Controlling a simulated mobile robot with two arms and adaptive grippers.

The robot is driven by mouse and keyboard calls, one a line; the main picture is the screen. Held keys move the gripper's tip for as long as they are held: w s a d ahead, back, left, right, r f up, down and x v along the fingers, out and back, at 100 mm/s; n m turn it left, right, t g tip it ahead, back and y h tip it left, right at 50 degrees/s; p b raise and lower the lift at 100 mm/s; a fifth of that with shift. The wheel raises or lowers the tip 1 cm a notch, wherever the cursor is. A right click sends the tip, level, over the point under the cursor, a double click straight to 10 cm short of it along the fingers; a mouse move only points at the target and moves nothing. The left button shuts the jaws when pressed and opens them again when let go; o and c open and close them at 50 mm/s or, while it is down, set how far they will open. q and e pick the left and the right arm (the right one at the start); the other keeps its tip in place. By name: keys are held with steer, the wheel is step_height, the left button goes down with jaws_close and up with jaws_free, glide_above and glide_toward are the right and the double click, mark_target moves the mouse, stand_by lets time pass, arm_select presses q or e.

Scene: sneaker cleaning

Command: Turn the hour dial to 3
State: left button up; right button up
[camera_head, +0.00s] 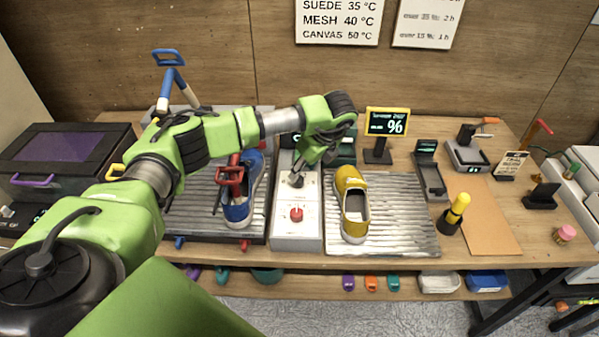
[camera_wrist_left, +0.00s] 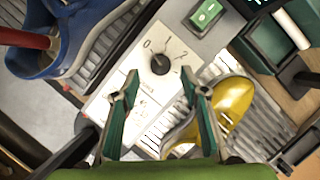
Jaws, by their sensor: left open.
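A grey-white control box (camera_head: 297,240) stands on the table between two ribbed mats. In the left wrist view a black round dial (camera_wrist_left: 160,63) sits on its white face (camera_wrist_left: 130,60), with 0, 1 and 2 legible around it. I cannot tell exactly where its pointer stands. In the head view a red knob (camera_head: 296,214) sits nearer the front of the box. My left gripper (camera_wrist_left: 160,84) is open and empty, above the box; its fingertips point toward the black dial, apparently without touching it. The head view shows this gripper (camera_head: 303,170) from behind. My right gripper is not seen.
A blue sneaker (camera_head: 238,212) with a red clamp-like tool lies left of the box, close to my left arm. A yellow sneaker (camera_head: 354,205) lies right of it. A green switch (camera_wrist_left: 207,13) is beyond the dial. A display (camera_head: 387,122) stands behind.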

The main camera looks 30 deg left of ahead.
mark_target(299, 179)
arm_select(q)
steer(key=shift+p+x, duration=0.5)
steer(key=shift+x, duration=2)
steer(key=shift+d, duration=0.1)
steer(key=c, duration=1.1)
